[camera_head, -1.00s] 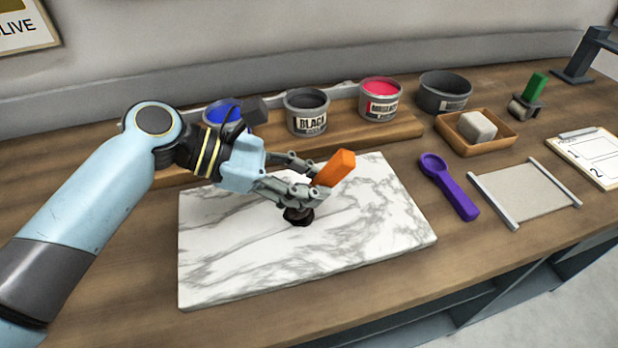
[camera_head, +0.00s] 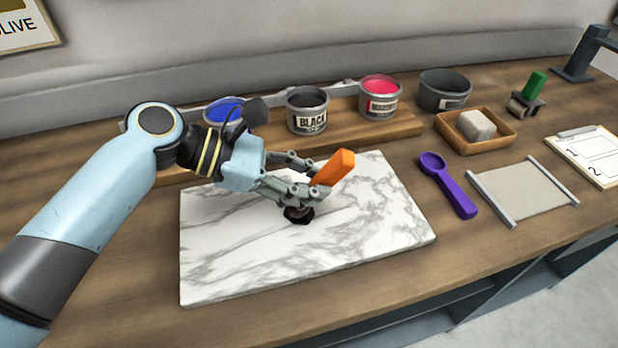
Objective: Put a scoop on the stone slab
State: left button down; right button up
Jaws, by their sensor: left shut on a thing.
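The white, grey-veined stone slab (camera_head: 375,230) lies on the wooden bench. My left gripper (camera_head: 318,188) is over the slab, shut on a tool with an orange handle (camera_head: 335,168). The tool's lower end is largely hidden by the fingers. A small dark lump (camera_head: 298,214) sits on the slab just below the fingers; I cannot tell whether the tool touches it. A purple scoop (camera_head: 448,186) lies on the bench to the right of the slab. My right gripper is not in view.
Behind the slab, a wooden riser (camera_head: 345,140) carries a blue tin (camera_head: 226,110), a black tin (camera_head: 307,110) and a red tin (camera_head: 380,97).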

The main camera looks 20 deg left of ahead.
aim_at(328, 163)
pick_arm(q)
jog(key=shift+f+p, duration=0.1)
jog(key=shift+p, duration=0.35)
dwell(0.6)
notch_tip(328, 163, up, 5)
jog(key=p, duration=0.6)
jog(key=shift+r, duration=0.2)
jog(key=shift+f, duration=0.15)
